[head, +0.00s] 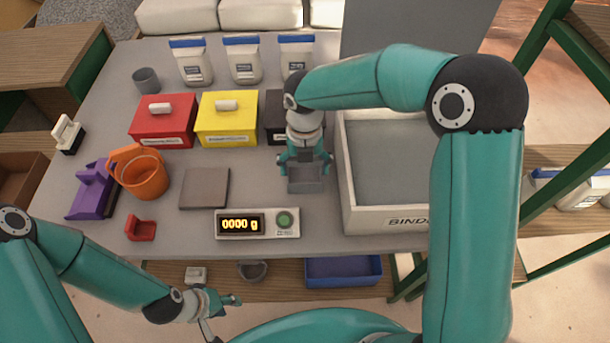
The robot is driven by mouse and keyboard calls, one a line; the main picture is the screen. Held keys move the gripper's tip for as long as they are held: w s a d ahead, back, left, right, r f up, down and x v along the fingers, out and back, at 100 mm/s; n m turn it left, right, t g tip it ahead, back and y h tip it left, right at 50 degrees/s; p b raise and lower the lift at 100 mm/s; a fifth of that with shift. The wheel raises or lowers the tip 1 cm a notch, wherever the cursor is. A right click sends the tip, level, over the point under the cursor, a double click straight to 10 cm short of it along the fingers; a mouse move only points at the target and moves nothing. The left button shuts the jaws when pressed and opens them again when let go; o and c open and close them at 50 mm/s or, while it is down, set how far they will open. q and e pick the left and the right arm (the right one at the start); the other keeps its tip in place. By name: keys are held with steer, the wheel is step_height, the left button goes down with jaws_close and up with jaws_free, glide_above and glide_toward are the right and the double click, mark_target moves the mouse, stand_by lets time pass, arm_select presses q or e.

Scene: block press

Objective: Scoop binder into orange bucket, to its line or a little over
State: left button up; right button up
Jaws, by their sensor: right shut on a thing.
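The orange bucket (145,177) stands upright at the left of the table, with its handle to the left; its inside line does not show. The binder bin (393,221) is a large pale box at the right, with a grey surface inside, partly behind my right arm. My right gripper (305,162) is just left of the bin, shut on a grey square scoop (305,185). Whether the scoop holds anything is unclear. My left gripper (222,312) is open and empty in front of the table's front edge.
A scale display (257,224) reads 0000 g, near a grey-brown square plate (204,188). A purple object (93,190) and a small red piece (141,229) flank the bucket.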

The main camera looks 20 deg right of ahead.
step_height(320, 180, up, 20)
steer(key=p, duration=0.5)
stand_by(0.3)
